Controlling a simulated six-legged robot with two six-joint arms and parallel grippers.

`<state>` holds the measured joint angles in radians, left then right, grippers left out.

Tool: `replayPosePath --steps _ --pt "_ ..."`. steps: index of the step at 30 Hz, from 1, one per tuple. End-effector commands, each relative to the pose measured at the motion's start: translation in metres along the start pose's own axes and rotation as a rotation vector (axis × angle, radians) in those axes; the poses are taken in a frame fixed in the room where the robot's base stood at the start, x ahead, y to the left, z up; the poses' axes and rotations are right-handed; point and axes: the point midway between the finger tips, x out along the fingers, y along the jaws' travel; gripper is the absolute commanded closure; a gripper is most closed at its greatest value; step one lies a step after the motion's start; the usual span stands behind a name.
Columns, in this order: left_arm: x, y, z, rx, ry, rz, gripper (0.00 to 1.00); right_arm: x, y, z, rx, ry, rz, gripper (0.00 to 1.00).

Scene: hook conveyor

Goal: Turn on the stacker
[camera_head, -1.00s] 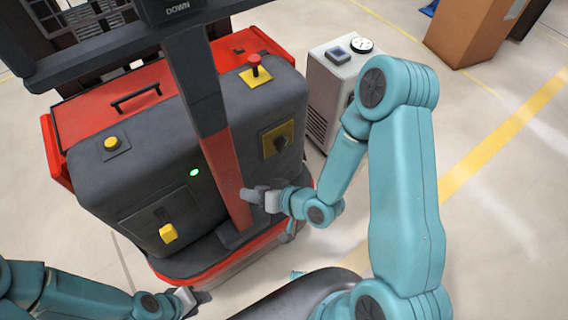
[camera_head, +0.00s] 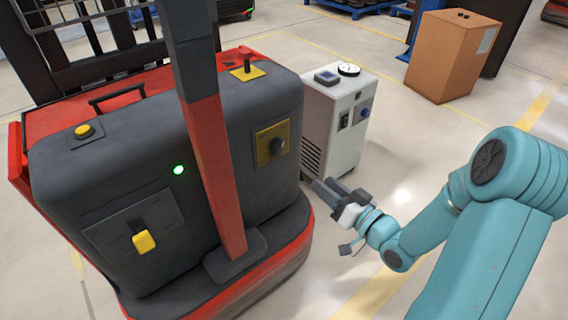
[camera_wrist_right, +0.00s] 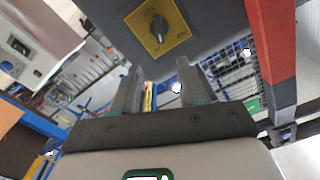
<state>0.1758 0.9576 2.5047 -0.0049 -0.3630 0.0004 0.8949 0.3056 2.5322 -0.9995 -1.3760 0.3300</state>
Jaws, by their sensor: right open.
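The stacker (camera_head: 100,175) is a dark grey and red machine filling the left of the head view. Its front has a black rotary knob on a yellow plate (camera_head: 272,143), a lit green lamp (camera_head: 178,169) and a yellow handle (camera_head: 144,241). A tiller post (camera_head: 215,160), grey above and red below, rises in front. My right gripper (camera_head: 322,187) is open and empty, right of and below the knob plate, apart from it. In the right wrist view, the knob plate (camera_wrist_right: 157,27) lies beyond the open fingers (camera_wrist_right: 160,88). My left gripper is out of view.
A white cabinet (camera_head: 335,120) with a gauge on top stands just right of the stacker, close behind my right gripper. A cardboard box (camera_head: 452,57) stands further back. The floor between the box and my right arm is clear.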

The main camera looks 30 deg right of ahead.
Motion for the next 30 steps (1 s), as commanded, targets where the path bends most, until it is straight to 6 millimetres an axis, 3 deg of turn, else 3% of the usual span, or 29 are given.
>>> replayPosePath --steps 5,21,30 --pt "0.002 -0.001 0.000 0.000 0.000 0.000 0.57 0.020 0.001 0.001 0.000 0.001 -0.002 0.57" --pt "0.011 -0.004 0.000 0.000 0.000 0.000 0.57 0.137 -0.003 0.003 0.002 0.000 0.000 0.57" --pt "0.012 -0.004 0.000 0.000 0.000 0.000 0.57 0.159 -0.002 0.002 0.002 0.000 0.003 0.57"
